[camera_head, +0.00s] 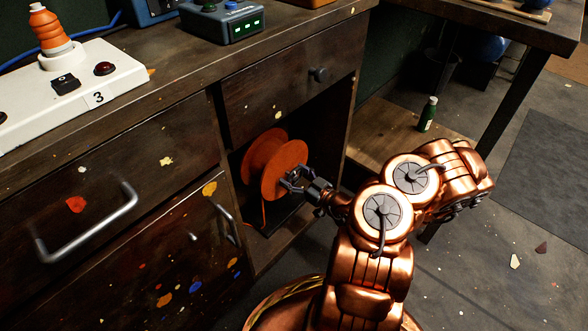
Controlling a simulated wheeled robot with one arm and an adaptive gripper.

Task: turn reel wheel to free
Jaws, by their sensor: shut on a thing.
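The orange reel wheel (262,160) sits upright in the open compartment of the dark wooden cabinet. An orange cable (263,212) hangs from its lower left side. My gripper (290,180) is at the right face of the reel, near its rim, and is shut on it. The exact contact of the fingertips is small and partly hidden. My copper arm reaches in from the lower right.
A drawer with a round knob (318,75) is above the compartment. A cabinet door with a handle (227,222) is at its left. A power strip (75,88) with an orange plug (50,30) lies on the worktop. A green bottle (428,114) stands on a low shelf at the right.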

